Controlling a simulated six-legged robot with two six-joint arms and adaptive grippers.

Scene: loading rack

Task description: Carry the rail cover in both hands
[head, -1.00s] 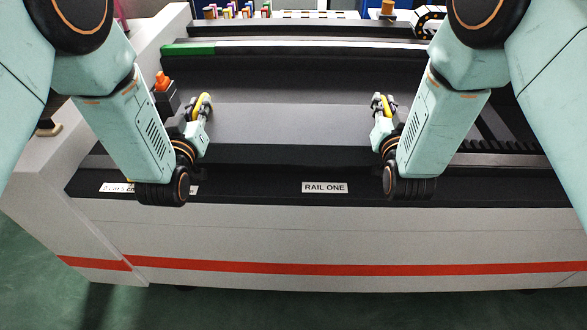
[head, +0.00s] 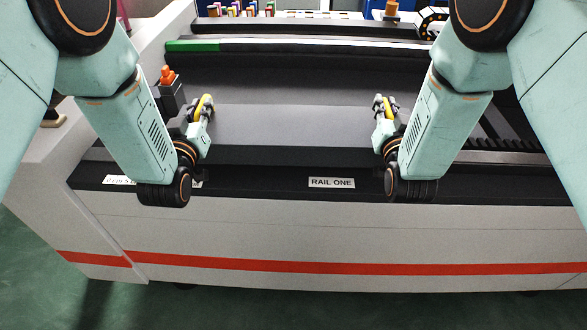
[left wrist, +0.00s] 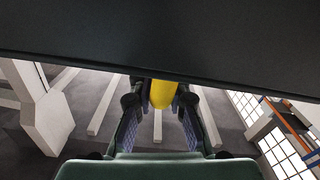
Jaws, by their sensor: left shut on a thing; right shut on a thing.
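The rail cover (head: 290,124) is a wide dark grey panel spanning between my grippers, in front of the rack's back rail. In the left wrist view its dark face (left wrist: 160,40) fills the top. My left gripper (head: 202,110) is shut on a yellow grip (head: 207,102) at the cover's left part; the grip (left wrist: 162,93) also shows between the fingers in the left wrist view. My right gripper (head: 384,108) is shut on the cover's right part, where a bit of yellow shows. Both grippers are about level. I cannot tell how far the cover is above the rack.
The white rack front (head: 330,235) with a red stripe stands before me, with a RAIL ONE label (head: 332,183) on its black edge. An orange-topped post (head: 169,78) is close to the left arm. Small coloured items (head: 240,11) line the back. Green floor is clear in front.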

